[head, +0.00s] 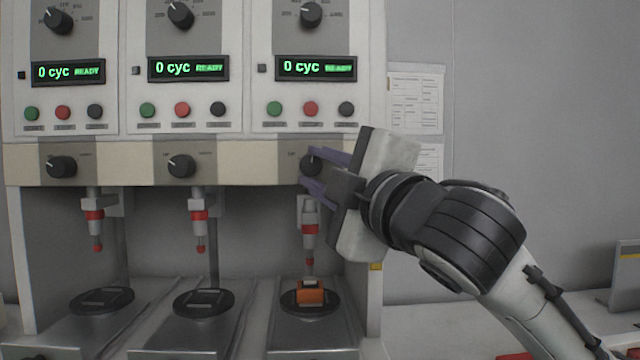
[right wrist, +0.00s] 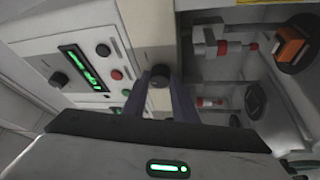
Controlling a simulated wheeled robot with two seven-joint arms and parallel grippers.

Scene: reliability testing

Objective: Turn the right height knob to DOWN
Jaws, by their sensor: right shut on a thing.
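The right height knob (head: 311,163) is a black round knob with a light pointer mark, on the beige strip below the right-hand panel. My right gripper (head: 313,170) reaches it from the right, with one purple finger above and one below it. In the right wrist view the knob (right wrist: 159,77) sits between the two fingertips (right wrist: 160,88), and the gripper is shut on it. The fingers and gripper body hide part of the knob and its labels, so I cannot read its setting. My left gripper is out of view.
Two similar height knobs, the middle one (head: 181,166) and the left one (head: 61,167), are on the same strip. Below the held knob, a red-tipped plunger (head: 309,240) hangs above an orange block (head: 311,292) on a black disc. The displays (head: 317,68) read 0 cyc READY.

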